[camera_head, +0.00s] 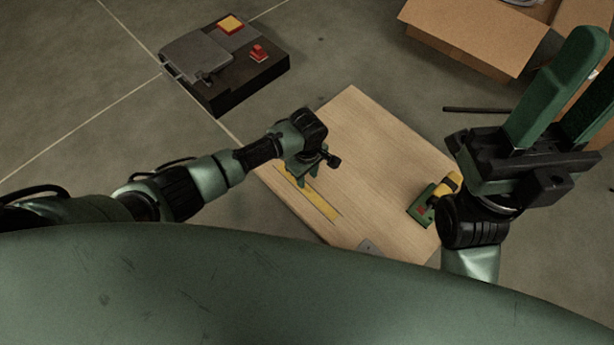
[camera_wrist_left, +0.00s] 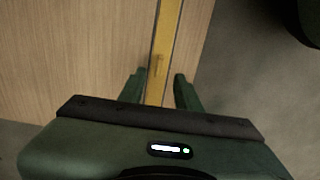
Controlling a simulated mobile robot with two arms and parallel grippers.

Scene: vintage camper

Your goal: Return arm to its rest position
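My left gripper (camera_head: 306,183) hangs over the left part of a light wooden board in the head view, pointing down. In the left wrist view its two green fingers (camera_wrist_left: 158,88) stand apart with nothing held between them. A yellow strip (camera_wrist_left: 163,40) on the board runs through the gap in that view, below the fingers; I cannot tell the height. My right gripper (camera_head: 596,62) is raised at the right of the head view, its green fingers pointing up and apart, with nothing visible between them.
The wooden board (camera_head: 375,130) carries the yellow strip (camera_head: 322,206) and a small green and yellow item (camera_head: 424,206) beside my right arm. A dark box with a red switch (camera_head: 258,53) lies at upper left. An open cardboard box (camera_head: 470,35) stands at upper right. Grey floor lies between.

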